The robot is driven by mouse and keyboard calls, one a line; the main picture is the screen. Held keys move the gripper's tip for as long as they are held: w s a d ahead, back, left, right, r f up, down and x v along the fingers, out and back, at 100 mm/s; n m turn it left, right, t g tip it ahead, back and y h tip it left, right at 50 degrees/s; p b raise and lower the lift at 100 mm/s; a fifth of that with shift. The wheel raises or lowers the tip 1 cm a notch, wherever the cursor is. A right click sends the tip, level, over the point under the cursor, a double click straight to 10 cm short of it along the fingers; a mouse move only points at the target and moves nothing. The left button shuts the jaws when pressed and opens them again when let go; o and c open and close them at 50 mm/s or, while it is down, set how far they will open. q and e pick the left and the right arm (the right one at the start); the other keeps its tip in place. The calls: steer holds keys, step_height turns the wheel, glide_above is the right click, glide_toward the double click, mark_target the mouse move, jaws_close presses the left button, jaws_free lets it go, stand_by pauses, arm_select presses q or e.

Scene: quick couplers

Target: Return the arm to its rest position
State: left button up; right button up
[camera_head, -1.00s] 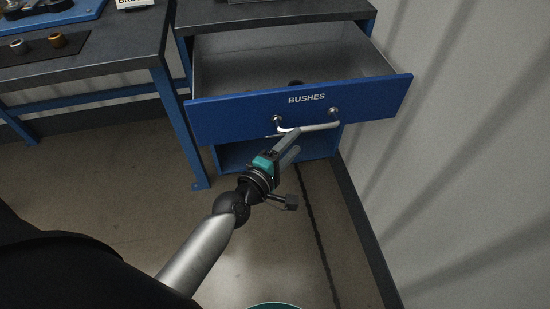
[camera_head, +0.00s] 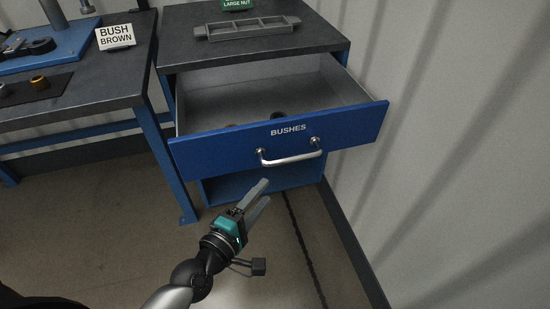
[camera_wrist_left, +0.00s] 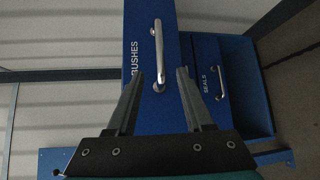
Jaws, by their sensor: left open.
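My left gripper (camera_head: 257,196) is open and empty, in front of and below the blue drawer labelled BUSHES (camera_head: 222,150). The drawer stands pulled out of its cabinet, with a brown thing and a dark thing partly visible inside. Its silver handle (camera_head: 292,159) is free, apart from the fingers. In the left wrist view the open fingers (camera_wrist_left: 159,84) point towards the drawer front, and the handle (camera_wrist_left: 158,52) shows beyond and between them. My right gripper is not in view.
A lower drawer labelled SEALS (camera_wrist_left: 209,85) is in the left wrist view. A grey divided tray (camera_head: 247,28) lies on the cabinet top. A workbench (camera_head: 100,84) with a BUSH BROWN sign (camera_head: 115,37) stands at left. A pale wall (camera_head: 450,140) is at right.

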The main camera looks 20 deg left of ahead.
arm_select(q)
steer(key=s+a+f+m+g+y+p, duration=0.15)
steer(key=s+f+m+g, duration=0.3)
steer(key=f, duration=0.65)
steer(key=s+a+f+m+g+p, duration=0.15)
steer(key=s+f+m+g, duration=0.35)
steer(key=f, duration=0.7)
steer(key=s+a+f+m+g+y, duration=0.1)
steer(key=s+a+f+m+g, duration=0.1)
steer(key=s+f+m, duration=0.3)
steer(key=s+a+f+m+g+y+p, duration=0.1)
steer(key=s+f+m, duration=0.4)
steer(key=s, duration=0.7)
step_height(320, 180, down, 2)
steer(key=shift+s+a+g, duration=0.35)
steer(key=shift+a+g, duration=0.2)
steer(key=shift+a, duration=0.55)
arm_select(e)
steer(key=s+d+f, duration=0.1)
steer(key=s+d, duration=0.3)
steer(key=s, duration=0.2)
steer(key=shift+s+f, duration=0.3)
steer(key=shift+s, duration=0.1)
